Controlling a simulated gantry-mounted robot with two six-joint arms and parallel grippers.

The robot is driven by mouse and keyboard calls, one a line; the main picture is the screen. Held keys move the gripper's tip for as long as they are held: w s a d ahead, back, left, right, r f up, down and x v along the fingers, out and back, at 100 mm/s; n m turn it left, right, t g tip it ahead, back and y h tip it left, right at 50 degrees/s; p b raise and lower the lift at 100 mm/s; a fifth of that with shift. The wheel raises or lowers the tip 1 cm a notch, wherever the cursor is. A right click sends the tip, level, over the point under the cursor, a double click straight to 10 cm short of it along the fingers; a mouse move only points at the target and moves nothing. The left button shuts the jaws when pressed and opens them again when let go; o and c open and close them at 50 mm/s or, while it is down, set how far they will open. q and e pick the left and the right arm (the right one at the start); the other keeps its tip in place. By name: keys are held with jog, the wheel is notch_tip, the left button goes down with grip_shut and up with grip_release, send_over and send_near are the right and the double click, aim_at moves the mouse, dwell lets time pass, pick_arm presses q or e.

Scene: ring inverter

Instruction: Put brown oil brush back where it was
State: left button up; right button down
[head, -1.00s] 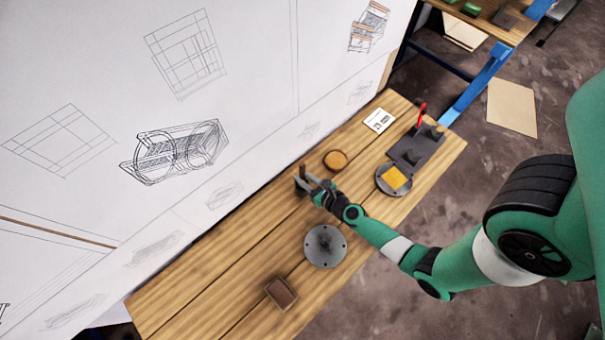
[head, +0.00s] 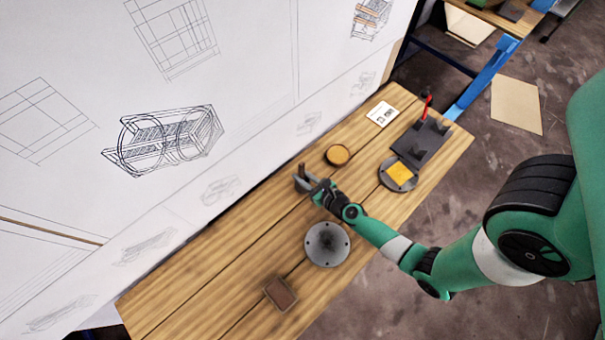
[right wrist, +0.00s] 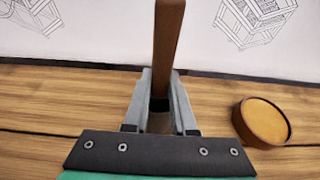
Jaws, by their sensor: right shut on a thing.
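My right gripper (head: 306,184) is over the middle of the wooden table, near its wall side. In the right wrist view my right gripper (right wrist: 159,100) is shut on the brown oil brush (right wrist: 168,45), whose brown handle stands up between the fingers. The brush's lower end is hidden by the gripper. In the head view only a small brown tip of the brush (head: 302,170) shows. A round brown bowl with yellowish content (head: 337,155) stands beyond the gripper; it is to the right in the right wrist view (right wrist: 263,122). My left gripper is not in view.
A grey round flange (head: 327,244) and a brown rectangular block (head: 280,294) lie on the near part of the table. A grey disc with a yellow pad (head: 398,174), a dark holder with a red tool (head: 420,140) and a white card (head: 381,114) are at the far end.

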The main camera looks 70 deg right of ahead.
jog(key=c, duration=1)
grip_release()
jog(key=shift+s+a+f, duration=0.15)
jog(key=shift+s+f, duration=0.05)
jog(key=shift+f, duration=0.2)
jog(key=shift+c, duration=0.2)
jog(key=o, duration=0.3)
jog(key=shift+s+d, duration=0.1)
jog(key=shift+d, duration=0.1)
jog(key=shift+a, duration=0.1)
jog(key=shift+r, duration=0.1)
jog(key=shift+r+p, duration=0.55)
jog(key=shift+p, duration=0.15)
jog(key=v, duration=1.2)
jog(key=shift+a+r, duration=0.15)
jog(key=shift+r, duration=0.05)
